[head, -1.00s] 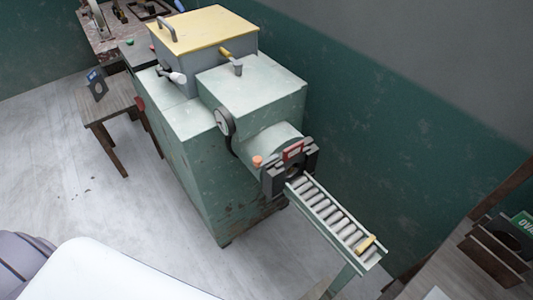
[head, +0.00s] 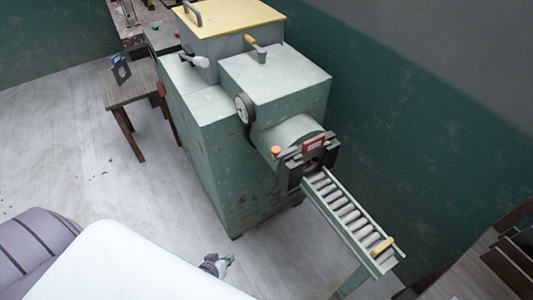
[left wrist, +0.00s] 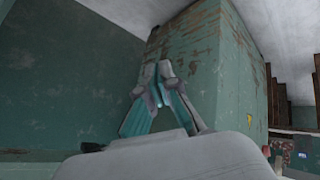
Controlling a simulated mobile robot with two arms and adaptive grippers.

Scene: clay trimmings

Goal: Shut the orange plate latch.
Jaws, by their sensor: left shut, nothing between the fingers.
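The orange-topped latch (head: 276,150) sits at the left side of the dark end plate (head: 291,176) on the green machine's barrel. A red handle (head: 313,145) is on the plate's top. The latch is too small to tell its exact position. My left gripper (head: 229,259) is low in front of the machine, well below and left of the latch, apart from it. In the left wrist view its fingers (left wrist: 157,70) are shut and empty, with the machine's worn green side (left wrist: 195,60) behind them. The latch is not seen there. My right gripper is not in view.
The green machine (head: 215,145) stands by the green wall. A roller chute (head: 345,215) extends from its end plate, with a yellow-handled thing (head: 383,246) near its far end. A wooden table (head: 135,88) stands behind left. The floor (head: 120,175) left of the machine is clear.

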